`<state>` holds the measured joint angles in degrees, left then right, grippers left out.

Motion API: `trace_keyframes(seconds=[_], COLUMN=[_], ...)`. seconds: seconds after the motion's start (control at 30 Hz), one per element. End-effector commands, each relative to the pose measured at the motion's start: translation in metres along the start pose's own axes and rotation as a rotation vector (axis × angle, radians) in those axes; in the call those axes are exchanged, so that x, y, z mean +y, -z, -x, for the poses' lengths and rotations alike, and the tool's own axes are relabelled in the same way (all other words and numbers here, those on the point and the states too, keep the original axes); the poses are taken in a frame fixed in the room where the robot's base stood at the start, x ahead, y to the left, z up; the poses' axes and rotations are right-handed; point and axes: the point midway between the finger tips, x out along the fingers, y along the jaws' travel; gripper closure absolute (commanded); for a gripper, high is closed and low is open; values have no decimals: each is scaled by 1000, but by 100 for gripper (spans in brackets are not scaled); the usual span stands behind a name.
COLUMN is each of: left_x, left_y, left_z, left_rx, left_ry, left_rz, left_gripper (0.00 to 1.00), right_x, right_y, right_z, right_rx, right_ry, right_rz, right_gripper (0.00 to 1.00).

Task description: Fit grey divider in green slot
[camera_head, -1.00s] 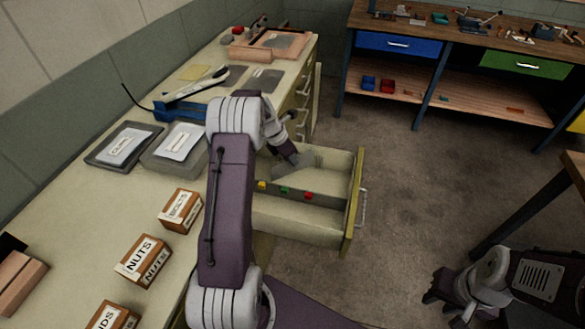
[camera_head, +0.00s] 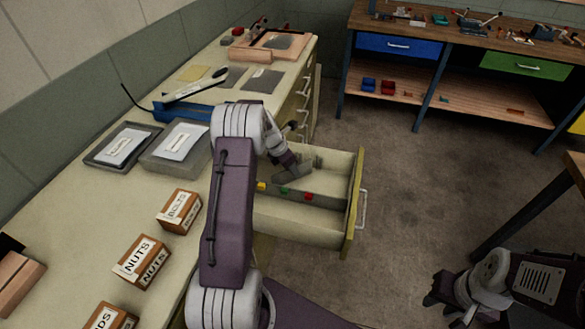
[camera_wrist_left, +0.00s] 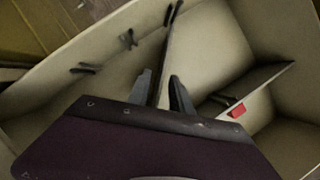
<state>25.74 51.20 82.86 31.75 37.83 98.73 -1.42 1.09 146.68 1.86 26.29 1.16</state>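The grey divider (camera_wrist_left: 167,55) is a thin plate seen nearly edge-on between my left gripper's fingers (camera_wrist_left: 160,82) in the left wrist view. In the head view, a grey plate (camera_head: 316,160) shows beside my left gripper (camera_head: 294,172), inside the open drawer. The left fingers appear shut on the divider; its lower part is hidden. The drawer's lengthwise partition carries a yellow mark (camera_head: 262,186), a green mark (camera_head: 284,191) and a red mark (camera_head: 308,197). Dark slots line the opposite wall, including a middle one (camera_wrist_left: 128,40). I cannot tell whether the divider is in a slot. My right gripper (camera_head: 436,294) is away from the drawer.
The drawer front (camera_head: 353,205) bounds the drawer on the right. On the bench (camera_head: 110,215) stand labelled boxes such as nuts (camera_head: 142,261) and bolts (camera_head: 180,211), plus trays (camera_head: 122,146). The drawer's front compartment (camera_head: 300,218) looks empty.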

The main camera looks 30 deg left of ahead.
Motion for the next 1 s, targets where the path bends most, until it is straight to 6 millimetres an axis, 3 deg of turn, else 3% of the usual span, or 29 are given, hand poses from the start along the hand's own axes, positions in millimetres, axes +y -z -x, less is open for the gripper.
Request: trace_keyframes(seconds=[0.17, 0.5, 0.67, 0.83, 0.93, 1.0], left_x=[1, 0, 0, -2, -33, -78], left_y=[-2, -2, -1, -1, -4, -2], left_z=[19, 103, 120, 122, 121, 120], left_rx=[-1, -1, 0, 3, 42, 93], left_ry=[-2, -2, -1, 2, 19, 50], left_rz=[0, 0, 0, -16, -243, -594], left_gripper=[74, 74, 74, 74, 74, 74], right_x=[0, 0, 0, 0, 0, 0], right_y=[0, 2, 2, 2, 2, 2], right_z=[4, 16, 18, 18, 18, 18], right_rx=[0, 0, 0, 0, 0, 0], right_ry=[0, 0, 0, 0, 0, 0], right_rz=[0, 0, 0, 0, 0, 0], right_gripper=[67, 67, 67, 67, 67, 67])
